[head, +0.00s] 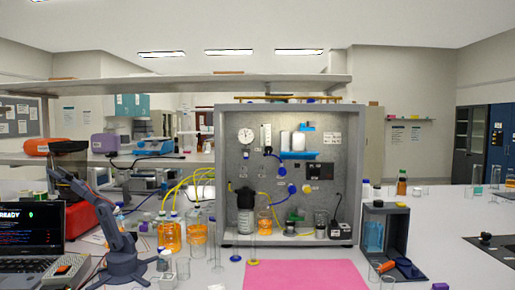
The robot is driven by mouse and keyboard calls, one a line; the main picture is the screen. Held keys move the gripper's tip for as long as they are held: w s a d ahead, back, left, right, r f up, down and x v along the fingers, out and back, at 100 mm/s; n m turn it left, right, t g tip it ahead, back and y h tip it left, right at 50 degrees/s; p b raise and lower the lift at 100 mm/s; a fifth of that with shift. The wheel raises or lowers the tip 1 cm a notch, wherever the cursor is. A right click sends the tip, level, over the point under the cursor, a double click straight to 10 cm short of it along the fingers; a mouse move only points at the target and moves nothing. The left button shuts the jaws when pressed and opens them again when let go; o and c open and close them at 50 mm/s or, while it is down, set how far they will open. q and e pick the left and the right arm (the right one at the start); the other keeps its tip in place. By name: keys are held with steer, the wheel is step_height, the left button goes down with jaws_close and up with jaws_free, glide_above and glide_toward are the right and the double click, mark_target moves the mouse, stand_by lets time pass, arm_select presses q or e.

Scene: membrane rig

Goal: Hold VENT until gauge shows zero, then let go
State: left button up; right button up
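The membrane rig (290,106) stands on the bench in the middle of the head view, a grey open-fronted cabinet. A round white gauge (246,135) is at the upper left of its back panel; its needle is too small to read. Blue round knobs or valves (281,171) and a dark panel box (320,170) sit on the panel. Small labels are unreadable, so I cannot tell which control is VENT. Neither of my grippers is in view, and nothing is seen touching the rig.
A pink mat (305,276) lies in front of the rig. A small jointed arm (118,240) and a laptop (30,230) stand at left, near orange-filled bottles (170,234). A dark open box (385,232) stands at right. Several glass vessels crowd the bench front.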

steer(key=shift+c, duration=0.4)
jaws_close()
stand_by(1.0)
